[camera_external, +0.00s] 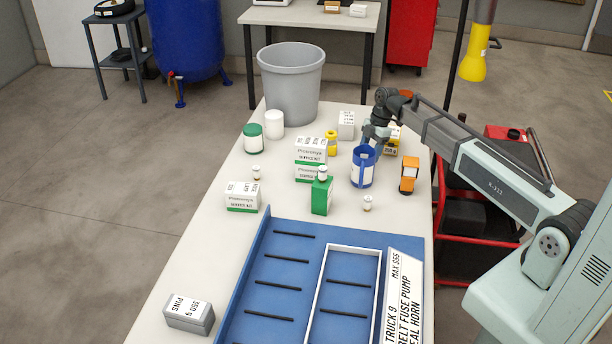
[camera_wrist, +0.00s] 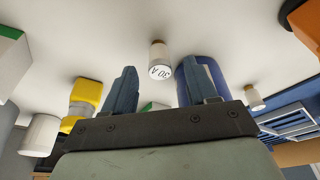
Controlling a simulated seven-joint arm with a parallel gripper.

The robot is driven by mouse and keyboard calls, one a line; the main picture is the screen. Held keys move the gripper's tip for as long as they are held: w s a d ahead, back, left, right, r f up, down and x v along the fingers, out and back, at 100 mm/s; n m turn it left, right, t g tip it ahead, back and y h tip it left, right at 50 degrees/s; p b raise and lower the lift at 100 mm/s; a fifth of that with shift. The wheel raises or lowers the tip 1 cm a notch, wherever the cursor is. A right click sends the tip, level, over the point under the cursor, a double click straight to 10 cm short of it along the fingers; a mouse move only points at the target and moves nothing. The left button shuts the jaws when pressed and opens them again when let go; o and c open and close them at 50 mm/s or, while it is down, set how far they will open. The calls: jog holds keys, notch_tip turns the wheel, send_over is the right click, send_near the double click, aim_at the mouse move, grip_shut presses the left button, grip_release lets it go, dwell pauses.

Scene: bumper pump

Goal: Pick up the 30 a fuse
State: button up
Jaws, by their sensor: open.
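The 30 A fuse (camera_wrist: 160,60) is a small white cylinder with a tan end. My gripper (camera_external: 371,136) is open and empty near the far right of the table, just behind the blue mug. It also shows in the wrist view (camera_wrist: 155,86), with the fuse apart from both fingers.
The blue mug (camera_external: 362,170) stands close to my gripper. An orange block-like object (camera_external: 409,174) is to its right, a yellow bottle (camera_external: 331,143) to its left. A blue tray (camera_external: 262,246) fills the front.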

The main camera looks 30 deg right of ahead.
jog(key=shift+x, duration=1.15)
grip_shut()
jog(key=shift+r, duration=0.1)
